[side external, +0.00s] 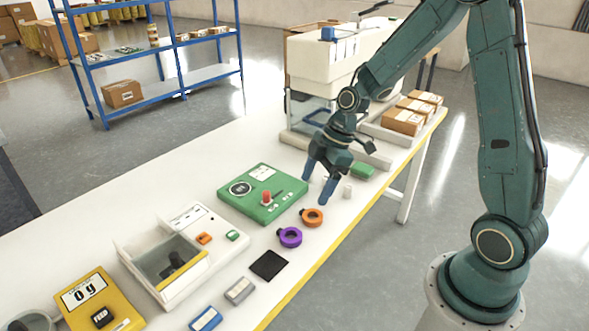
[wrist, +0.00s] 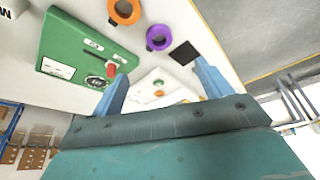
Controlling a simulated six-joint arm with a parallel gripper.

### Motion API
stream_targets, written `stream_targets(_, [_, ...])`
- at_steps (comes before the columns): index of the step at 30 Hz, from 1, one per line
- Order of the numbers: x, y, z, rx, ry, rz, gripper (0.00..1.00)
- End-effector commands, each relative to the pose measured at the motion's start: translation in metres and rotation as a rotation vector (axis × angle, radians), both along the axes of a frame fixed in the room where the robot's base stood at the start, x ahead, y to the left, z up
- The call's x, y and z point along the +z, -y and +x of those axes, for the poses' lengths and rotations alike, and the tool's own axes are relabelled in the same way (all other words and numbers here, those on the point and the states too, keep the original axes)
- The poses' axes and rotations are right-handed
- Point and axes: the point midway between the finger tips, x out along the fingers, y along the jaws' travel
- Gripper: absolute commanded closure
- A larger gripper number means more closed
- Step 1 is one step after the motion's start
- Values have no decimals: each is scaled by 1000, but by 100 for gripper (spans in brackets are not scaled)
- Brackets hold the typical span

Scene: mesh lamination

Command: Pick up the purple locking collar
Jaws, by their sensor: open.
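The purple locking collar (side external: 290,237) lies flat on the white table, a ring with a small tab. It sits between the orange collar (side external: 312,217) and a black square pad (side external: 269,265). In the wrist view the purple collar (wrist: 159,38) is near the top, beyond the fingertips and between them from side to side. My gripper (side external: 320,185) is open and empty. It hangs above the table, behind the orange collar in the side view and apart from the purple one. Its two blue fingers also show in the wrist view (wrist: 160,80).
A green box (side external: 262,194) with a red knob stands left of my gripper. A white machine (side external: 180,250) with an open well and a yellow scale (side external: 95,298) are farther left. Grey and blue blocks lie near the front edge. Cardboard boxes (side external: 402,121) sit at the back right.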

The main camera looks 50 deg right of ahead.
Motion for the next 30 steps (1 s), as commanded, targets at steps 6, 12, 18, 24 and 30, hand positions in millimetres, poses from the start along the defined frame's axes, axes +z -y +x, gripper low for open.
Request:
stream_targets(6, [-13,2,4,36,6,15,22])
stream_targets(12, [-14,2,5,38,7,16,22])
stream_targets(18, [-25,-2,6,37,3,17,22])
stream_targets(24, [-47,-10,10,38,3,17,22])
stream_targets(30, [-70,-19,15,38,3,16,22])
